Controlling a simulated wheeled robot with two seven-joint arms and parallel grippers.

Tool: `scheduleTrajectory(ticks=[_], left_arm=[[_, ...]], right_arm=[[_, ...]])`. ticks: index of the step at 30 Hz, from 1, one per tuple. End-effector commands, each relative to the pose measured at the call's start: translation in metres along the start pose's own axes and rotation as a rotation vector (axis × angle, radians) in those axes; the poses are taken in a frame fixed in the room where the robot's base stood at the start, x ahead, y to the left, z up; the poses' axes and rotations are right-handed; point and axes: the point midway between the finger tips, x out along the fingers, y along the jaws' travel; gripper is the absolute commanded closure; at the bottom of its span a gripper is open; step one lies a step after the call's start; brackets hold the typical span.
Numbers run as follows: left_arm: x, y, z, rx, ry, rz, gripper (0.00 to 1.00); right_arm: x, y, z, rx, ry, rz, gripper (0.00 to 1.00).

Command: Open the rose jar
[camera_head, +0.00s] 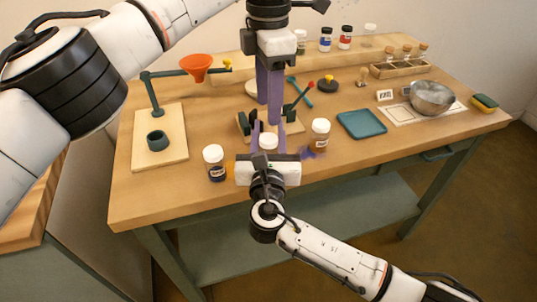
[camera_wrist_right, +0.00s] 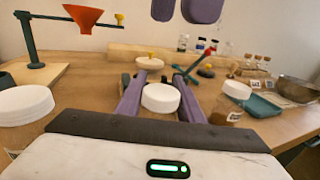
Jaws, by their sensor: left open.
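A white-lidded jar (camera_head: 268,141) stands between the purple fingers of my right gripper (camera_head: 269,137). In the right wrist view its round white lid (camera_wrist_right: 160,97) lies between the fingers, which sit close against both sides. Its body and contents are hidden, so I cannot see its colour. The lid is on. My left gripper (camera_head: 269,100) points down above this jar, open and empty. Its two fingertips (camera_wrist_right: 186,9) show apart at the top of the right wrist view.
A dark-filled jar (camera_head: 214,163) stands to the left and an amber-brown jar (camera_head: 320,133) to the right, both lidded. A teal tray (camera_head: 362,123), a metal bowl (camera_head: 432,97) and an orange funnel (camera_head: 197,66) on a stand are farther off. The front right tabletop is clear.

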Motion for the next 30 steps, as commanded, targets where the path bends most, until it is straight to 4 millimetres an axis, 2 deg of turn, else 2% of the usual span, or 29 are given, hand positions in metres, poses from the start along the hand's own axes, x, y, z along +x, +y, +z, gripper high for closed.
scheduleTrajectory(ticks=[1,6,11,18,22,26,30], left_arm=[[0.000,0.000,0.000,0.000,0.000,0.000,0.53],[0.000,0.000,0.000,0.000,0.000,0.000,0.53],[0.000,0.000,0.000,0.034,0.000,0.000,0.53],[0.000,0.000,-0.001,0.298,-0.001,0.000,0.53],[0.004,0.000,-0.001,0.382,-0.002,-0.001,0.53],[0.017,0.000,-0.001,0.398,-0.001,-0.004,0.53],[0.040,0.000,-0.001,0.396,-0.001,-0.004,0.53]], right_arm=[[0.000,0.000,0.000,0.000,0.000,0.000,0.75],[0.000,0.000,0.000,0.000,0.000,0.000,1.00],[0.000,0.000,0.000,0.000,0.000,0.000,1.00],[0.000,0.000,0.000,0.000,0.000,0.000,1.00],[0.000,0.000,0.000,0.000,0.000,0.000,1.00],[0.000,0.000,0.000,0.000,0.000,0.000,1.00],[0.000,0.000,0.000,-0.001,0.000,0.000,1.00]])
